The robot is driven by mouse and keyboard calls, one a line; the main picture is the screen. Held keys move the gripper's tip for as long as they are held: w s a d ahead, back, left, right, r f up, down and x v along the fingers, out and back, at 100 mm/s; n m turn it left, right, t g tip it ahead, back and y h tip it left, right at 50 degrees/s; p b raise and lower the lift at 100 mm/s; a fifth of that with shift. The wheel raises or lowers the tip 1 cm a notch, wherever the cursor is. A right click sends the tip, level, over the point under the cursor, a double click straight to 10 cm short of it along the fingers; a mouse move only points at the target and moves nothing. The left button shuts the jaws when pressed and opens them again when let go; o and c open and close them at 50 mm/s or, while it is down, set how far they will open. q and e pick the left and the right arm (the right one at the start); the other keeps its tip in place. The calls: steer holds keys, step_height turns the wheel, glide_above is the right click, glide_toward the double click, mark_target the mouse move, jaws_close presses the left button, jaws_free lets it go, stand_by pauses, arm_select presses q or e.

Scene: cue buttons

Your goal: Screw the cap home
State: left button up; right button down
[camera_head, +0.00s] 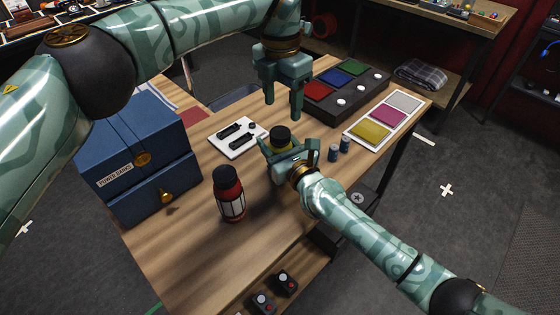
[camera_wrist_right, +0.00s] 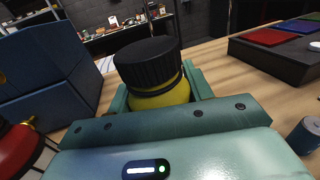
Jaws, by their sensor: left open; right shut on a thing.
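A yellow bottle (camera_head: 281,147) with a ribbed black cap (camera_head: 280,133) stands on the wooden table. My right gripper (camera_head: 287,152) is shut around its body. In the right wrist view the black cap (camera_wrist_right: 147,62) sits on top of the yellow bottle (camera_wrist_right: 165,96), between the fingers; I cannot tell how tightly it is seated. My left gripper (camera_head: 284,108) is open and empty, pointing down just above the cap and apart from it. The lower part of the bottle is hidden by my right gripper.
A red bottle (camera_head: 229,197) with a black cap stands front left. A blue drawer box (camera_head: 130,150) is at the left. A white panel (camera_head: 238,138), two small cans (camera_head: 340,149), a dark tray (camera_head: 345,92) of coloured pads and a coloured card (camera_head: 385,118) lie around.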

arm_select(q)
steer(key=n, duration=0.9)
steer(key=shift+n, duration=0.4)
steer(key=n, duration=0.6)
steer(key=shift+r, duration=0.1)
steer(key=n, duration=0.3)
steer(key=shift+w, duration=0.1)
steer(key=n, duration=0.6)
steer(key=shift+a+r+n, duration=0.1)
steer(key=shift+n, duration=0.2)
steer(key=n, duration=0.7)
steer(key=shift+a+n, duration=0.1)
steer(key=shift+n, duration=0.2)
steer(key=n, duration=0.3)
